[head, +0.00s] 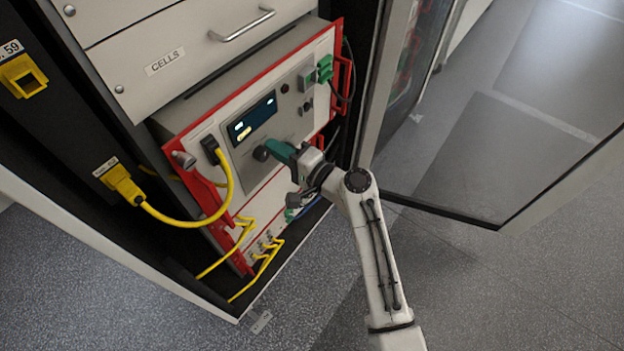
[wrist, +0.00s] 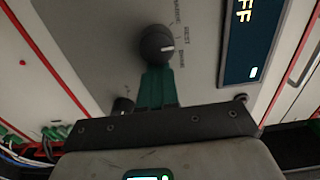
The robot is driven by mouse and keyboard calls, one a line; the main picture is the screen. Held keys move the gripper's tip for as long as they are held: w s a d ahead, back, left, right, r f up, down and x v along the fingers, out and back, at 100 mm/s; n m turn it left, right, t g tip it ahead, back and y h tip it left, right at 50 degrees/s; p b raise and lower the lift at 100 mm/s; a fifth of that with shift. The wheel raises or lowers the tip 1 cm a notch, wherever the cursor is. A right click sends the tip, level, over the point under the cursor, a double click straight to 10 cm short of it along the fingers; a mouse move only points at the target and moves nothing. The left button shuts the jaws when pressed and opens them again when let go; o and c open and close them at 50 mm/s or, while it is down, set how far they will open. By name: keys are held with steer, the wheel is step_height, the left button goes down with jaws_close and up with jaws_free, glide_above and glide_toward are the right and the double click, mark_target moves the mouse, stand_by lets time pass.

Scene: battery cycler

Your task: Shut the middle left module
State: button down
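The module (head: 215,135) has a pale front with a red frame and a grey panel. It stands forward of the rack below the CELLS drawer, with its top showing. Its panel carries a lit display (head: 252,117), which also shows in the wrist view (wrist: 252,35), and a black knob (head: 261,153). My gripper (head: 277,150) is at the panel, its green fingers close together with no gap visible. In the wrist view, the fingertips (wrist: 157,75) reach the lower edge of the knob (wrist: 157,45). I cannot tell whether they touch it.
The CELLS drawer (head: 185,50) is directly above. Yellow cables (head: 205,222) loop from the module's left side to the rack frame. Red handles (head: 341,82) stick out on the right. An open glass door (head: 470,150) stands at right. The floor in front is clear.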

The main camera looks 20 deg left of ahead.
steer(key=b+x, duration=0.4)
steer(key=x, duration=0.3)
steer(key=shift+w+a, duration=0.15)
steer(key=shift+a, duration=0.05)
steer(key=shift+r, duration=0.15)
